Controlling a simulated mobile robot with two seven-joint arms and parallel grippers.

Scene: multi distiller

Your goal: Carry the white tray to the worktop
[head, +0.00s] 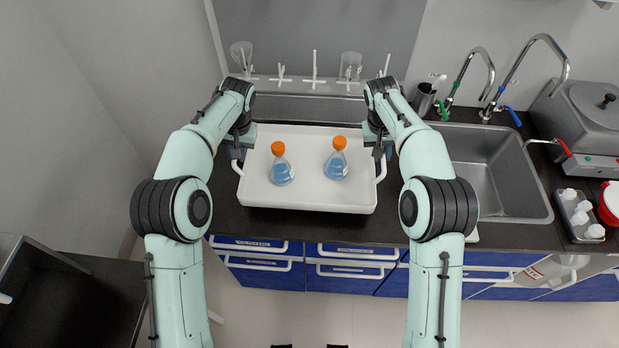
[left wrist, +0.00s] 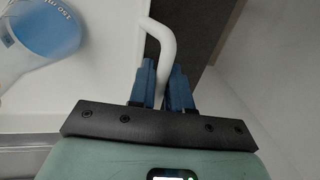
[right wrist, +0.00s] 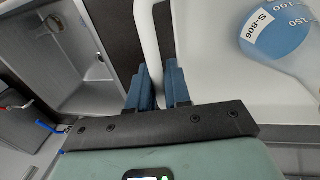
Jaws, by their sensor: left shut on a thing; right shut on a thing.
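A sink (head: 490,172) with taps lies to the right. A grey lidded bath (head: 580,118) and a small rack of white bottles (head: 580,216) stand at the far right. A white peg rack (head: 314,82) with glassware is behind the tray. Blue drawers (head: 350,272) are below the worktop.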

